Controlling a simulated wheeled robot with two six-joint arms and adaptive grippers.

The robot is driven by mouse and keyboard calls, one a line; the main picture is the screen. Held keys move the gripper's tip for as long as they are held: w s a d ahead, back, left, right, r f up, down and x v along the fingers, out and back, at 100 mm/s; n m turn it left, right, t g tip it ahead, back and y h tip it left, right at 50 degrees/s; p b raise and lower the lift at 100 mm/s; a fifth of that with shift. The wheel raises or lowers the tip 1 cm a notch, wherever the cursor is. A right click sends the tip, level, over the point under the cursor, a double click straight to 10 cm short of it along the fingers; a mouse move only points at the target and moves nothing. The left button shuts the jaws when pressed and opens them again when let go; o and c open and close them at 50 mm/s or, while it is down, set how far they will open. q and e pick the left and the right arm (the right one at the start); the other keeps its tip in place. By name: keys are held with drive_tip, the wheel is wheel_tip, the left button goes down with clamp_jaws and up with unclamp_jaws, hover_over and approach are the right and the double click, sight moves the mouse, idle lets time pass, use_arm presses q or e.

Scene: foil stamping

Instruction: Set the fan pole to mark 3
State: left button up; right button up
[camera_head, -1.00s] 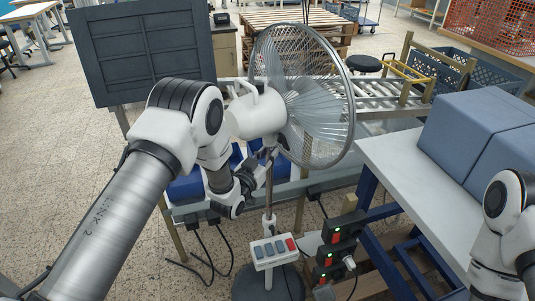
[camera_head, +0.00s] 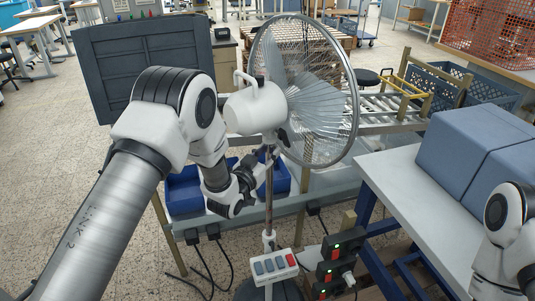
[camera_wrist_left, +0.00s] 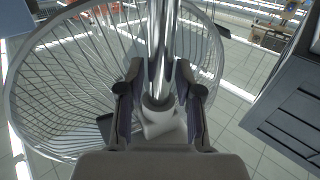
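The standing fan (camera_head: 305,90) has a round wire cage, a white motor housing and an upright metal fan pole (camera_head: 269,205). A white collar and a control box with grey buttons and one red button (camera_head: 275,267) sit low on it. My left gripper (camera_head: 270,157) is at the pole just below the fan head. In the left wrist view the pole (camera_wrist_left: 163,45) runs between the fingers of my left gripper (camera_wrist_left: 160,75), which are closed in around it. No mark on the pole is readable. My right gripper is out of view; only its arm shows at the right edge.
A power strip with green lights and red switches (camera_head: 340,255) stands right of the pole. Blue bins (camera_head: 185,192) are on the bench behind. A dark panel (camera_head: 140,60) stands at back left. A white table (camera_head: 400,205) with blue boxes (camera_head: 475,140) is at right.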

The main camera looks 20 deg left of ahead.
use_arm(q)
drive_tip(key=shift+s+f, duration=0.1)
drive_tip(key=s+a, duration=0.2)
drive_tip(key=s, duration=0.9)
drive_tip(key=shift+s+a, duration=0.15)
drive_tip(key=shift+s, duration=0.1)
drive_tip(key=s+f+n+g+y, duration=0.1)
drive_tip(key=s+f+g, duration=0.3)
drive_tip(key=s+f, duration=0.5)
drive_tip(key=s+f+g+y, duration=0.1)
drive_tip(key=s+f+g, duration=0.35)
drive_tip(key=f, duration=0.75)
drive_tip(key=s+a+f+g, duration=0.1)
drive_tip(key=s+f+g, duration=0.2)
drive_tip(key=s, duration=0.7)
drive_tip(key=s+a+f+n+g+y, duration=0.1)
drive_tip(key=s+f+g, duration=0.2)
drive_tip(key=s+g, duration=0.3)
drive_tip(key=s, duration=0.4)
drive_tip(key=shift+a+f+n, duration=0.25)
drive_tip(key=shift+f+n, duration=0.05)
drive_tip(key=shift+f, duration=0.05)
